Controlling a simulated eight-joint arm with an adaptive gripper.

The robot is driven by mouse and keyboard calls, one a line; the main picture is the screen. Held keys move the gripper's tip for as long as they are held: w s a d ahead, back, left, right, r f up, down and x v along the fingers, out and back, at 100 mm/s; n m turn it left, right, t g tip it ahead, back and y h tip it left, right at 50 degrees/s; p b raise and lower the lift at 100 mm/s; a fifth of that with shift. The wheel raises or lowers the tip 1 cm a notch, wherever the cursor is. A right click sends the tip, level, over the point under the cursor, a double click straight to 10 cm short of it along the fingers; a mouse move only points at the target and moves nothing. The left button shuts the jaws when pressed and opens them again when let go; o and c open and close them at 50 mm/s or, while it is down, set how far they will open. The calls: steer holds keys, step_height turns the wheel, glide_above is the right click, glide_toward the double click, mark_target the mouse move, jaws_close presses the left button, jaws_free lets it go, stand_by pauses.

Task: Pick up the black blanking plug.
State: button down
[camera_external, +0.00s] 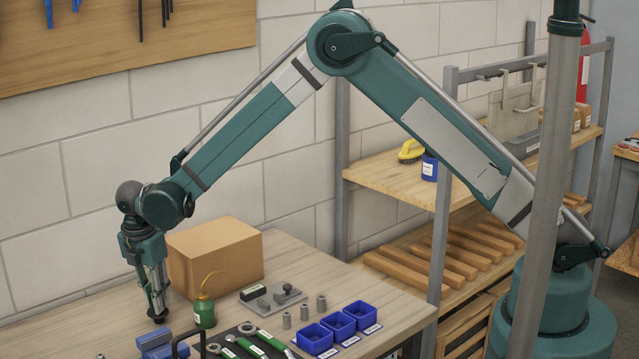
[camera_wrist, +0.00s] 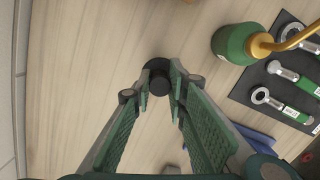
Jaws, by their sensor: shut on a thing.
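The black blanking plug (camera_wrist: 157,66) shows in the wrist view as a dark round flange with a smaller round knob. My gripper (camera_wrist: 160,88) has its two green fingers closed on the knob, one on each side. In the external view my gripper (camera_external: 157,306) points straight down over the left part of the workbench (camera_external: 385,310). The dark plug (camera_external: 159,319) is at its tip, small and partly hidden. I cannot tell whether it touches the bench top.
A green oil can (camera_external: 204,311) stands just right of my gripper, with a cardboard box (camera_external: 215,256) behind. A blue vise-like block (camera_external: 160,347) is in front. Spanners (camera_external: 248,343) lie on a dark mat. Blue bins (camera_external: 338,325) stand further right.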

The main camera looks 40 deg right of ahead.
steer(key=shift+r, duration=0.1)
steer(key=shift+r+b, duration=0.7)
steer(key=shift+r, duration=4.2)
